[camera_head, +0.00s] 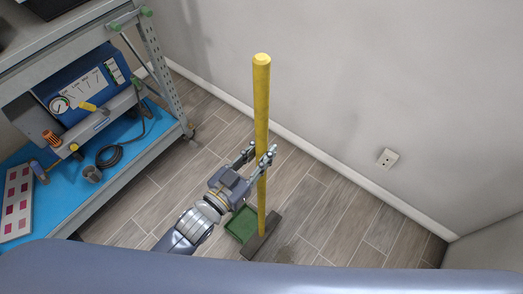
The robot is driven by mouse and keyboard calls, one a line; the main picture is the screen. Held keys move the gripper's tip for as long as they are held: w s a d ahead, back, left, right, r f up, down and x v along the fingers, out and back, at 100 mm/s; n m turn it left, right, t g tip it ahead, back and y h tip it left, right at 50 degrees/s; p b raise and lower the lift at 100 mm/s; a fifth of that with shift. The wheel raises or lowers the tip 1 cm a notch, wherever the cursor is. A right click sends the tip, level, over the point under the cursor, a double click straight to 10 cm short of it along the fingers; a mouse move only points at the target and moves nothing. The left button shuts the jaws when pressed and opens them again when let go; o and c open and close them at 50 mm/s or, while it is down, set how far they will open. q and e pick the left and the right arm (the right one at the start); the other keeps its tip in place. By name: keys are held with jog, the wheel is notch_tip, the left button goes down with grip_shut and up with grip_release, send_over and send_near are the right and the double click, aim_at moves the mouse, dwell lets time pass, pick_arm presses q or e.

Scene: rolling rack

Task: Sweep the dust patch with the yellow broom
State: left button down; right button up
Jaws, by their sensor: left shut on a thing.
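The yellow broom (261,100) stands nearly upright, its long handle rising close to the wall. Its dark, flat head (263,238) is at floor level. My right gripper is not in view.
A green tray-like thing (243,223) lies on the floor left of the broom head. A rolling rack (163,142) with tools stands on the left. The wall (380,80) runs behind the broom. The wood-look floor (345,220) to the right is clear.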

pick_arm(q)
jog(key=shift+r, duration=0.2)
jog(key=shift+f+b, duration=0.35)
jog(key=shift+f, duration=0.2)
dwell(0.3)
